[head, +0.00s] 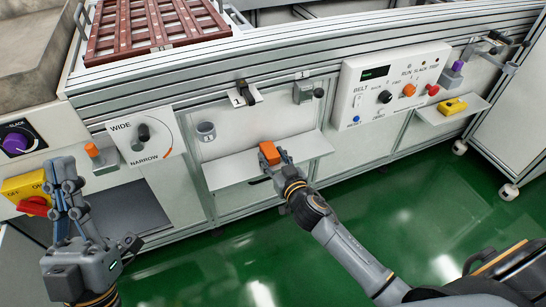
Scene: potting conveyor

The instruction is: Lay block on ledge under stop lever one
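The orange block (268,152) is at the fingertips of my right gripper (279,160), which appears shut on it; the fingers are partly hidden. The block is at or just above the back part of the grey ledge (225,171); I cannot tell whether it touches. The black stop lever (244,92) with a "1" tag is on the frame rail above the ledge, up and left of the block. My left gripper (66,172) is far left, pointing up in front of the yellow switch box; its finger gap is unclear.
A grey cup marked 1 (206,131) is on the panel above the ledge's left end. Right of the lever is a grey-green bracket (303,91) with a dark knob. The belt control box (390,85) and a yellow item (453,107) on another shelf are further right.

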